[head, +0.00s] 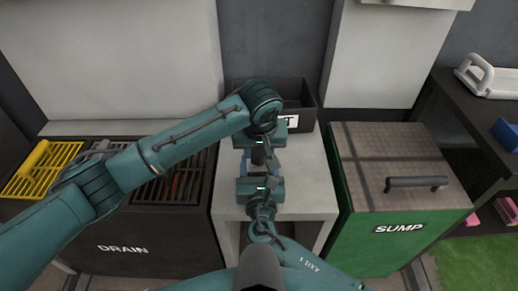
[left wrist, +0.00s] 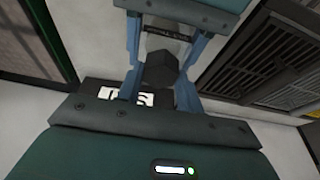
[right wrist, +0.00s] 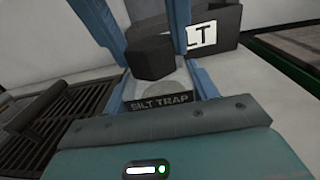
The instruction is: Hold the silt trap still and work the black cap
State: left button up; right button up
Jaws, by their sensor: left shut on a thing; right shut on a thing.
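The black cap (left wrist: 160,68) is a dark, faceted block between blue fingers in the left wrist view. It also shows in the right wrist view (right wrist: 150,60). The silt trap (right wrist: 160,104) carries a dark name label and sits low between the blue fingers in the right wrist view. My left gripper (head: 263,156) comes from the far side and appears shut on the cap. My right gripper (head: 262,172) faces it from the near side and appears shut on the trap body. In the head view the two grippers hide most of the trap and cap.
A pale stand (head: 308,185) lies under the grippers. A dark bin (head: 307,98) with a white label stands behind. The drain box (head: 120,230) with grates is at left. The green sump box (head: 372,232) with a handled lid is at right.

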pick_arm(q)
jog(key=o, duration=0.3)
jog(key=c, duration=0.4)
jog(key=n, duration=0.3)
jog(key=shift+d+y, duration=0.2)
jog(key=shift+y, duration=0.2)
jog(key=n, duration=0.3)
jog(key=shift+a+g+y, duration=0.1)
jog(key=shift+g+y, duration=0.2)
jog(key=shift+y, duration=0.1)
jog(key=shift+n, duration=0.6)
jog(key=n, duration=0.1)
jog(key=n+g+y, duration=0.1)
jog(key=n, duration=0.1)
jog(key=shift+d+n, duration=0.2)
jog(key=shift+n, duration=0.1)
jog(key=shift+w+a+n, duration=0.1)
jog(key=shift+a+n, duration=0.05)
jog(key=shift+n, duration=0.55)
